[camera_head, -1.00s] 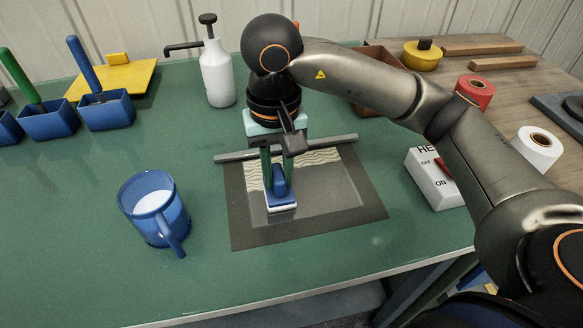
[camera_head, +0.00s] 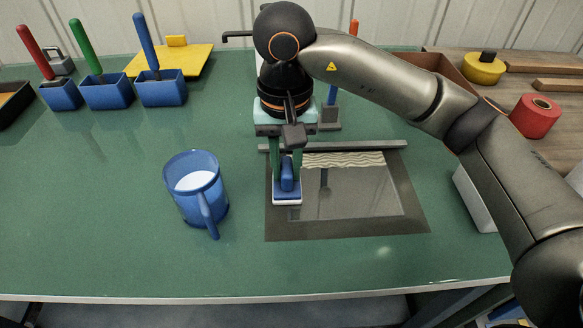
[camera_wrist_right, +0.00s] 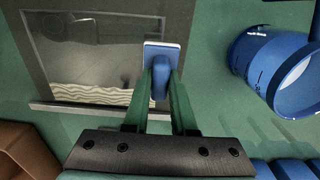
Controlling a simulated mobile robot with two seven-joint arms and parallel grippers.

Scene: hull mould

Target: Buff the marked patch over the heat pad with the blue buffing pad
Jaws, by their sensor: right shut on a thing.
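My right gripper (camera_head: 287,172) is shut on the handle of the blue buffing pad (camera_head: 287,190), which has a white underside. In the right wrist view the green fingers (camera_wrist_right: 161,92) hold the blue pad (camera_wrist_right: 161,58) by its grip. The pad is at the left border of a dark-framed panel (camera_head: 350,222) with a grey, glossy middle, probably the heat pad area. I cannot tell whether it touches the surface. A wavy cream strip (camera_head: 343,160) lies along the panel's far side. No clear patch marking shows. My left gripper is not in view.
A blue mug (camera_head: 190,201) with white contents stands left of the panel. Blue bins (camera_head: 107,94) with coloured-handled tools stand at the back left by a yellow board (camera_head: 192,59). A grey bar (camera_head: 385,145) edges the panel's far side. A red roll (camera_head: 535,115) is at right.

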